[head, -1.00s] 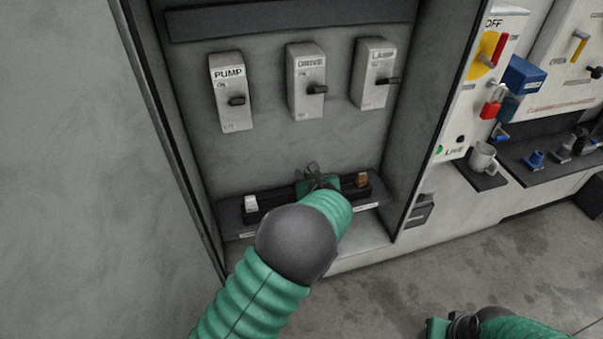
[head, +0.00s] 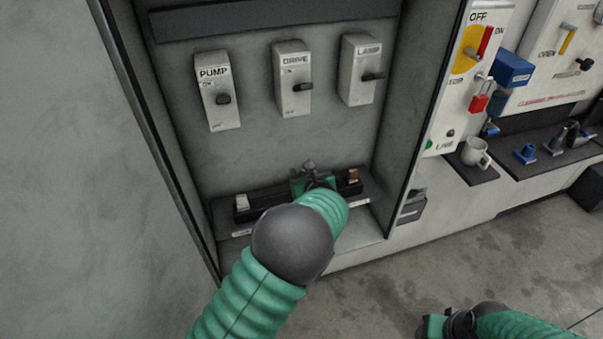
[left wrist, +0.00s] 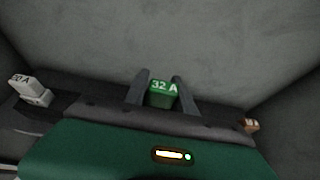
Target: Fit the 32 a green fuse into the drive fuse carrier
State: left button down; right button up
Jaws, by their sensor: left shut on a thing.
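The green fuse (left wrist: 161,93), marked 32 A, sits between the two fingers of my left gripper (left wrist: 160,88) in the left wrist view. In the head view my left gripper (head: 312,174) is over the black fuse rack, and the hand and arm hide the fuse. I cannot tell whether the fuse still touches the rack. The drive fuse carrier (head: 292,80) is the grey middle box labelled DRIVE on the back wall, with a dark lever. My right gripper (head: 455,325) is low at the bottom right, its fingers unclear.
The black rack (head: 270,197) holds a white fuse (head: 241,202) on the left and a brown fuse (head: 353,176) on the right. PUMP (head: 217,90) and LAMP (head: 361,70) carriers flank DRIVE. Cabinet side walls bound the space. A mug (head: 474,153) stands on a shelf to the right.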

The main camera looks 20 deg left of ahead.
pick_arm(q)
jog(key=shift+a, duration=0.5)
jog(key=shift+a+b, duration=0.15)
jog(key=shift+b, duration=0.25)
pick_arm(e)
jog(key=shift+a+f, duration=0.15)
jog(key=shift+f, duration=0.2)
pick_arm(q)
jog(key=shift+a, duration=0.1)
jog(key=shift+a+f+b, duration=0.1)
jog(key=shift+f+b, duration=0.4)
jog(key=shift+f, duration=0.1)
pick_arm(e)
jog(key=shift+a+f, duration=0.2)
jog(key=shift+f, duration=0.3)
pick_arm(q)
jog(key=shift+f+b, duration=0.3)
pick_arm(e)
jog(key=shift+d+f, duration=0.1)
jog(key=shift+f, duration=0.2)
pick_arm(q)
jog(key=shift+f+b, duration=1.85)
jog(key=shift+f, duration=0.05)
pick_arm(e)
jog(key=shift+s+x, duration=0.2)
jog(key=shift+x, duration=0.7)
jog(key=shift+s+x, duration=0.2)
jog(key=shift+x, duration=0.65)
